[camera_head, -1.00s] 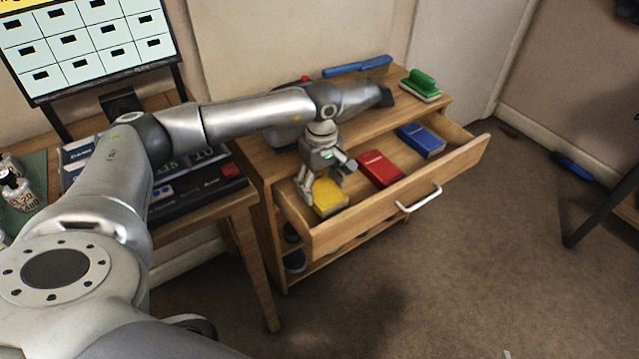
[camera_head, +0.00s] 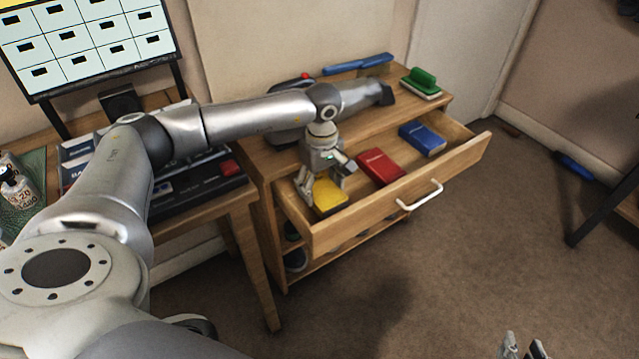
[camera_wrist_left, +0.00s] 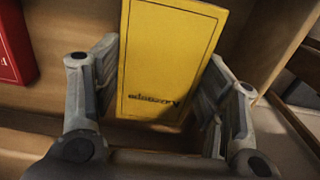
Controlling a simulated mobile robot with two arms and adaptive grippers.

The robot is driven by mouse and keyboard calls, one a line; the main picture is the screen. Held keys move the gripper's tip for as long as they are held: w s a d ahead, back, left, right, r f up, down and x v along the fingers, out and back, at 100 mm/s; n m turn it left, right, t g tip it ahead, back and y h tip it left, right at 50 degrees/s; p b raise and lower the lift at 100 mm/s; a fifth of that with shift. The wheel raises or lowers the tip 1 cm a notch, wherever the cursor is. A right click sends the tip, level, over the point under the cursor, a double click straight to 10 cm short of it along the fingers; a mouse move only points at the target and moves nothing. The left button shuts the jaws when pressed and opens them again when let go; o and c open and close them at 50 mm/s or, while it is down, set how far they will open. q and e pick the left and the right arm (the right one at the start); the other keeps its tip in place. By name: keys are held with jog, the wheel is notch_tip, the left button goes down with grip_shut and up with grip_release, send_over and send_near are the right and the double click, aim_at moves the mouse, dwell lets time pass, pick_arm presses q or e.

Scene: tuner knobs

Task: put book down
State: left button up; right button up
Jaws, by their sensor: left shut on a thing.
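The yellow book (camera_head: 330,196) is in the left end of the open wooden drawer (camera_head: 360,222). My left gripper (camera_head: 324,186) reaches down into the drawer from above and is shut on the yellow book. In the left wrist view the yellow book (camera_wrist_left: 170,62) lies between the two fingers of the gripper (camera_wrist_left: 158,98), one along each side. Whether the book's underside touches the drawer floor is hidden. My right gripper (camera_head: 522,348) shows only its fingertips at the bottom edge, apart with nothing seen between them.
A red book (camera_head: 380,167) and a blue book (camera_head: 422,139) lie farther right in the drawer. A green-handled block (camera_head: 421,84) and a blue long object (camera_head: 357,65) are on the cabinet top. The drawer's white handle (camera_head: 420,197) faces the open floor.

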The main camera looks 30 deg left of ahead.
aim_at(321, 188)
jog(key=shift+w+a+r, duration=0.15)
jog(key=shift+w+r, duration=0.05)
pick_arm(q)
jog(key=o, duration=1.2)
notch_tip(321, 188, up, 3)
jog(key=shift+r+p, duration=0.2)
jog(key=shift+p, duration=0.5)
notch_tip(321, 188, up, 10)
jog(key=p, duration=0.2)
jog(key=shift+f, duration=0.15)
pick_arm(e)
jog(key=s+d+f+g+h, duration=0.1)
jog(key=s+d+f+g, duration=0.1)
jog(key=s, duration=0.4)
jog(key=s+d+f+g+h, duration=0.1)
jog(key=s+d+f+g, duration=0.2)
jog(key=s, duration=0.4)
jog(key=shift+f+g, duration=0.55)
jog(key=shift+g, duration=0.65)
jog(key=shift+a, duration=0.3)
